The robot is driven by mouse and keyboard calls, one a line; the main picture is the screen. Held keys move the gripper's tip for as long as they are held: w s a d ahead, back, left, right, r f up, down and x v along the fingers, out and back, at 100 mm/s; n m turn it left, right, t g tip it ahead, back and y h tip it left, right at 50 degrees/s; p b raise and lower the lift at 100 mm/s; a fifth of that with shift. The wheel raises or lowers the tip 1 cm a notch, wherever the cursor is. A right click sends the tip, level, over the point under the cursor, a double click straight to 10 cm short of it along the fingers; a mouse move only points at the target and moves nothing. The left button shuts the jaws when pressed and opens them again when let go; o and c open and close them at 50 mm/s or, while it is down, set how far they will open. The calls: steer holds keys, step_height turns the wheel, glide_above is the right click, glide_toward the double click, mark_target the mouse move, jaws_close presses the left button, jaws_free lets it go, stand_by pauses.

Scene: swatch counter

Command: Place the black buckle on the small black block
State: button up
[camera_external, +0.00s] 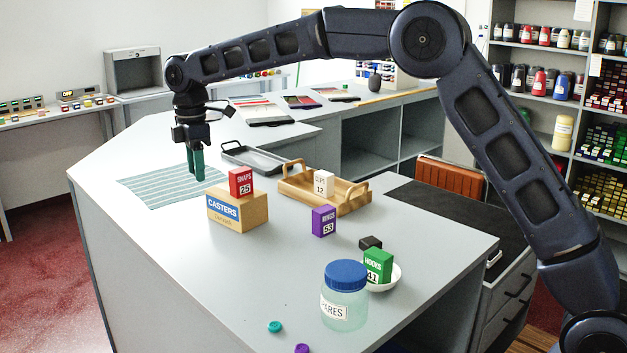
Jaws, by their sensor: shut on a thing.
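A small black block (370,242) sits on the grey counter, just behind the green box. My gripper (197,178) is far to its left, pointing down over the striped cloth (155,186). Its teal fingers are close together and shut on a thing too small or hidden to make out. I cannot tell whether the fingertips touch the cloth. I cannot pick out the black buckle anywhere in this view.
Between gripper and block stand a casters box (238,212) with a red box (241,182) on top, a wooden tray (350,203) and a purple box (323,221). A green box (378,266) in a white bowl (394,277) and a blue-lidded jar (345,298) stand nearer.

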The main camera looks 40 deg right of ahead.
steer(key=shift+s+d+r, duration=0.1)
steer(key=shift+d+r, duration=0.2)
steer(key=shift+d, duration=0.05)
steer(key=s+d+r, duration=0.2)
steer(key=s+d, duration=0.2)
steer(key=d, duration=0.5)
steer(key=n, duration=0.3)
glide_above(370, 240)
step_height(370, 240, down, 19)
steer(key=shift+f, duration=0.15)
steer(key=shift+f, duration=0.15)
steer(key=o, duration=0.9)
steer(key=shift+o, duration=0.2)
